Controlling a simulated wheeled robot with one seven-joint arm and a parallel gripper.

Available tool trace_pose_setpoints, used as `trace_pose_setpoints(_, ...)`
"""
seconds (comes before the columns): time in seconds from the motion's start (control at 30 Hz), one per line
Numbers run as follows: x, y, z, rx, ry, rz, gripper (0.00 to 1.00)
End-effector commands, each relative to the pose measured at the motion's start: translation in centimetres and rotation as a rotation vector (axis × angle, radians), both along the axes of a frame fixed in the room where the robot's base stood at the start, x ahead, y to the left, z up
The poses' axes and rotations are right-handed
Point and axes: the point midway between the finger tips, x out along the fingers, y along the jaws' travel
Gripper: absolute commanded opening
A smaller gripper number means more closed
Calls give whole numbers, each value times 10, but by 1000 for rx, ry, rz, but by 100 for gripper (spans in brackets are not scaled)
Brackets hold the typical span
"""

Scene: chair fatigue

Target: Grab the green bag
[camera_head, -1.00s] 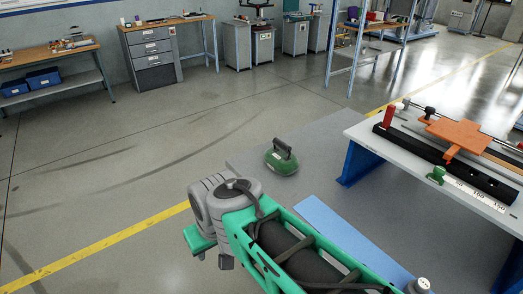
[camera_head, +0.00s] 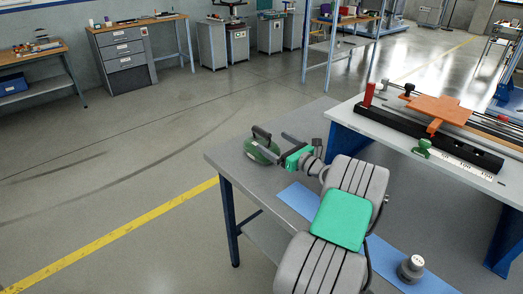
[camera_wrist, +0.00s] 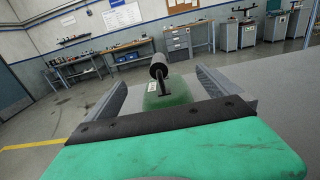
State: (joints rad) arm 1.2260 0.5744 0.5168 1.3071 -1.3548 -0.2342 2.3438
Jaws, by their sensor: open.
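The green bag (camera_head: 258,153) is a rounded green body with a dark handle on top, standing on the grey table (camera_head: 218,158) near its left edge. My gripper (camera_head: 268,141) is open and reaches toward it from the right. The exact gap between fingers and handle cannot be told.
A blue strip (camera_head: 297,200) and a small grey knob-like weight (camera_head: 411,268) lie on the same table. A white-topped bench (camera_head: 375,125) with a black rail and an orange plate (camera_head: 437,112) stands to the right. Open floor (camera_head: 120,190) lies to the left.

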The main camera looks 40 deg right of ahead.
Motion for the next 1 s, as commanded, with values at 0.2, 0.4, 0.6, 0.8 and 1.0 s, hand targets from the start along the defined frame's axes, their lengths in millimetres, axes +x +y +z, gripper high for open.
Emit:
trace_pose_setpoints(0.2,4,0,-42,-4,2,1,100)
trace_pose_setpoints(0.4,30,3,-41,-5,3,4,100)
trace_pose_setpoints(0.6,68,3,-41,-6,2,3,100)
trace_pose_setpoints(0.8,76,2,-41,-4,3,0,100)
trace_pose_setpoints(1.0,75,3,-41,-4,3,0,91)
